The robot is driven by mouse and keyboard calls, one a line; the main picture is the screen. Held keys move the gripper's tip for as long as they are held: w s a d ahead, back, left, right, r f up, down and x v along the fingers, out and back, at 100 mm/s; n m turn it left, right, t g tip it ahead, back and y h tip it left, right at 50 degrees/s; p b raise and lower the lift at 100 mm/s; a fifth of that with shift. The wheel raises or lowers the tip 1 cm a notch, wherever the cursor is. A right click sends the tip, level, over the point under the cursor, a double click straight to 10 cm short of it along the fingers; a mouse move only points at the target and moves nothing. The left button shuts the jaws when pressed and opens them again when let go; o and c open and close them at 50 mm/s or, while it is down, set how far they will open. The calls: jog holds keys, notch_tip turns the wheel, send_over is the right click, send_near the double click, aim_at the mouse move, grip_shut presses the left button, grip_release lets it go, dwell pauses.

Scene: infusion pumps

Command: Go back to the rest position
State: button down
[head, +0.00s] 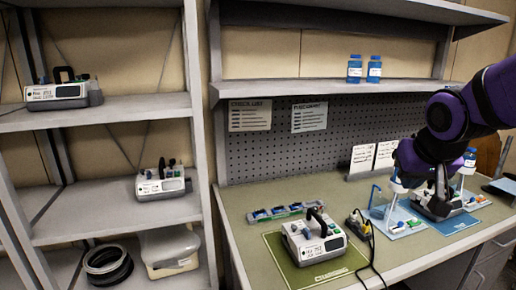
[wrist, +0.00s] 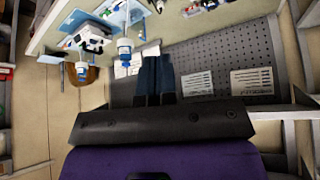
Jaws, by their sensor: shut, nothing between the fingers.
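My gripper (head: 438,203) is at the right of the head view, pointing down in front of an infusion pump (head: 458,204) on a blue mat (head: 452,226). In the head view it partly hides that pump, and I cannot tell if they touch. In the wrist view the two dark fingers (wrist: 157,76) are together with nothing between them. A second pump (head: 316,242) stands on the green charging mat (head: 290,268). Two more pumps stand on the left rack, one on the upper shelf (head: 56,92) and one on the middle shelf (head: 160,186).
Blue-capped bottles (head: 398,184) hang upside down near my arm. A cable (head: 371,262) runs over the bench front from a small yellow-black device (head: 357,224). A tray (head: 284,211) lies behind the charging mat. Two blue bottles (head: 374,72) stand on the shelf above.

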jog(key=s+r, duration=0.1)
jog(key=s, duration=0.7)
jog(key=s+r+n+g+y, duration=0.1)
jog(key=s+r, duration=0.1)
jog(key=s, duration=0.6)
jog(key=shift+d+r, duration=0.15)
jog(key=shift+r, duration=0.15)
jog(key=shift+w, duration=0.1)
